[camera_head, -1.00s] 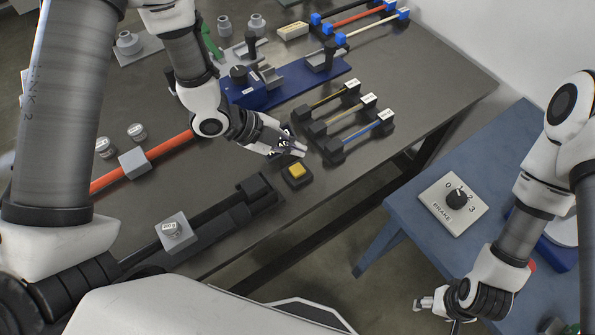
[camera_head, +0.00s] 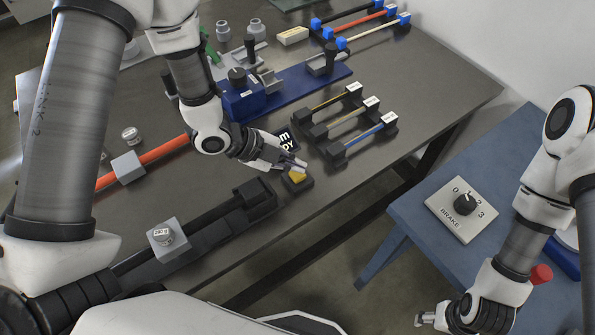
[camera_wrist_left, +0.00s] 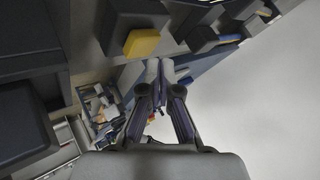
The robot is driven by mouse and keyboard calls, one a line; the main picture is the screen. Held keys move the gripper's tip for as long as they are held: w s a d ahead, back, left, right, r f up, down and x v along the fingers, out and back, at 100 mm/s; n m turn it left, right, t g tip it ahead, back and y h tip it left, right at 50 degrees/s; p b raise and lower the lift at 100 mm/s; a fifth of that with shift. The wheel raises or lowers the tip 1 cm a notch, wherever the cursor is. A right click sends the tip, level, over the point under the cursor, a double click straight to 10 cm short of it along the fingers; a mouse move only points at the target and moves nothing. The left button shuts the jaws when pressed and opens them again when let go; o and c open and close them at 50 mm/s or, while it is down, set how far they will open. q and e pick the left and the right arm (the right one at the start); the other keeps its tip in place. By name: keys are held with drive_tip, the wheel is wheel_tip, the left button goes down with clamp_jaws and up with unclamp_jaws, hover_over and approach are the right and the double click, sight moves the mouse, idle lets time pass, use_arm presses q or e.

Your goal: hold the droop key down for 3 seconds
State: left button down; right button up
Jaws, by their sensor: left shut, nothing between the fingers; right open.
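A yellow key (camera_head: 297,177) sits on a small black base (camera_head: 300,186) near the front edge of the dark table. It also shows in the left wrist view (camera_wrist_left: 142,42). My left gripper (camera_head: 299,164) is shut and empty, its fingertips just behind and above the key in the head view. In the left wrist view the fingertips (camera_wrist_left: 161,70) appear beside the key, with a small gap. A black display (camera_head: 285,141) with white letters stands behind the gripper, partly hidden. My right gripper (camera_head: 425,320) is open at the bottom right, far from the key.
Several cable samples in black holders (camera_head: 350,125) lie right behind the key. A blue fixture (camera_head: 243,99) with a black knob stands further back. A black rail with a grey block (camera_head: 168,240) is at front left. A brake dial (camera_head: 464,205) sits on the blue table.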

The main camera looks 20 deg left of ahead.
sight(295, 174)
idle(0.8)
use_arm(q)
drive_tip(key=shift+f+b, duration=0.3)
drive_tip(key=shift+f, duration=0.15)
drive_tip(key=shift+f+b, duration=0.4)
drive_tip(key=shift+f, duration=0.1)
idle(0.4)
idle(3.7)
drive_tip(key=shift+r+p, duration=0.85)
drive_tip(key=shift+r, duration=0.1)
wheel_tip(295, 174, up, 5)
drive_tip(key=p, duration=0.4)
drive_tip(key=shift+r, duration=0.1)
